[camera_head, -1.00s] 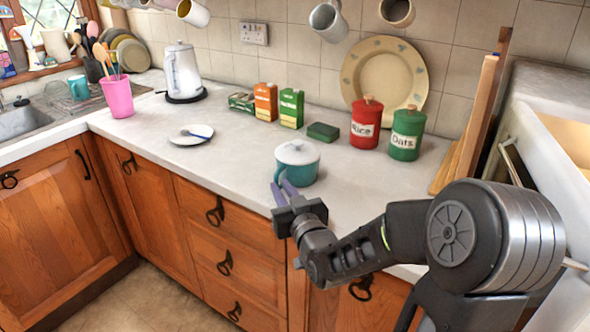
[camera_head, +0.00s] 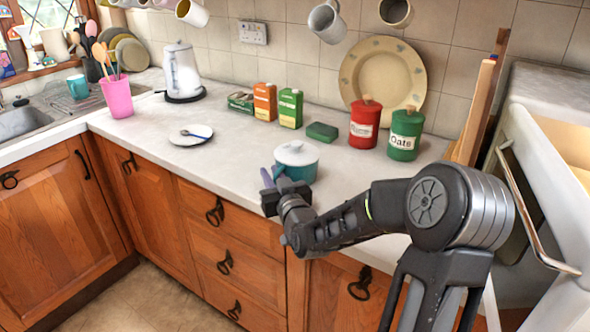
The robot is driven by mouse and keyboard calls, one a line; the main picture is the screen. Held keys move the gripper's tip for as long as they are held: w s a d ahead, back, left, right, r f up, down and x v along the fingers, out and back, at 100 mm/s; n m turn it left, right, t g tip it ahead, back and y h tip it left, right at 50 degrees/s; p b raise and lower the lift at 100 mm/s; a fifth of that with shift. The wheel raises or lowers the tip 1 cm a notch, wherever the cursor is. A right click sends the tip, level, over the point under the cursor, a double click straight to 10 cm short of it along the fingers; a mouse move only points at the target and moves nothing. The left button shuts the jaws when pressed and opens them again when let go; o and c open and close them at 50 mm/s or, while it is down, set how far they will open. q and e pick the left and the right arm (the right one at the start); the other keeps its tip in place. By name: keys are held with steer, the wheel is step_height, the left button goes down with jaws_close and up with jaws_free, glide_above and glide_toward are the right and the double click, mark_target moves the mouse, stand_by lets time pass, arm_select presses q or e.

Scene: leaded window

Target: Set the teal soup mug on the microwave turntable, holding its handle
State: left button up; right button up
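The teal soup mug (camera_head: 300,171) stands upright on the worktop, with a pale lid on it. Its handle side faces left and towards the front, partly hidden by the fingers. My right gripper (camera_head: 272,177) is at that side, its purple fingers close beside the handle. I cannot tell whether the fingers are apart or closed on the handle. My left gripper is not in view. No microwave turntable can be made out.
Red (camera_head: 364,124) and green (camera_head: 404,134) canisters stand behind the mug, near a dark green sponge (camera_head: 322,132). A plate with a spoon (camera_head: 190,135) lies to the left. A white appliance with a bar handle (camera_head: 535,215) is at the right. Bare worktop lies left of the mug.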

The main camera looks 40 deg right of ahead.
stand_by(0.6)
jaws_close()
stand_by(0.9)
steer(key=shift+r, duration=0.15)
stand_by(0.4)
